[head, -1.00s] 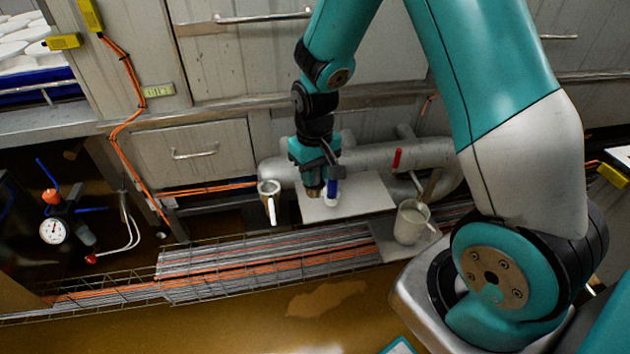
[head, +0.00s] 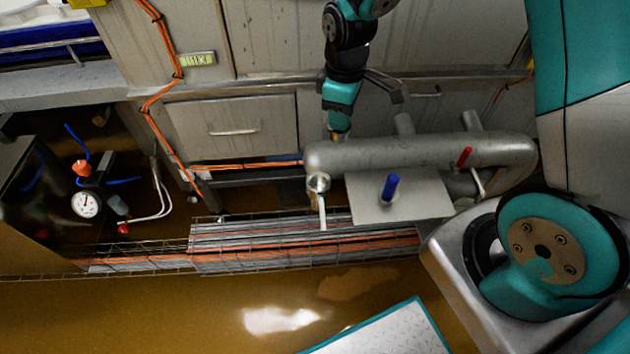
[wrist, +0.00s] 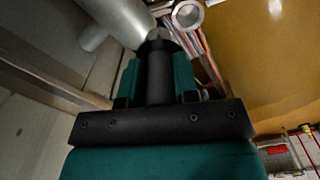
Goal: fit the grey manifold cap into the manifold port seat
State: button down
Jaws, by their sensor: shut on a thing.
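My gripper (head: 338,129) points down just above and behind the left end of the grey manifold pipe (head: 420,150). In the wrist view its teal and black fingers (wrist: 158,62) are shut on a small piece. Its end, which I take for the manifold cap (wrist: 158,36), pokes out dark grey past the fingertips; in the head view the tip (head: 337,136) looks brass-coloured. A round open port, apparently the seat (head: 318,182), is at the pipe's left end with a pale lever below. In the wrist view the port ring (wrist: 188,14) lies beyond the fingertips, right of the cap, apart from it.
A pale plate (head: 420,208) with a blue-handled valve (head: 390,187) is right of the port. A red handle (head: 464,157) stands by the pipe. A wire cable tray (head: 270,250) runs below. A pressure gauge (head: 86,203) is at left. Open floor lies in front.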

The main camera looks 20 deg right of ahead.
jog(key=s+a+r+n+p, duration=0.15)
jog(key=a+r+n, duration=0.4)
jog(key=n, duration=0.75)
notch_tip(320, 180, down, 19)
jog(key=shift+r+b, duration=0.1)
jog(key=shift+b, duration=1.05)
jog(key=c, duration=0.9)
grip_release()
jog(key=shift+o, duration=0.2)
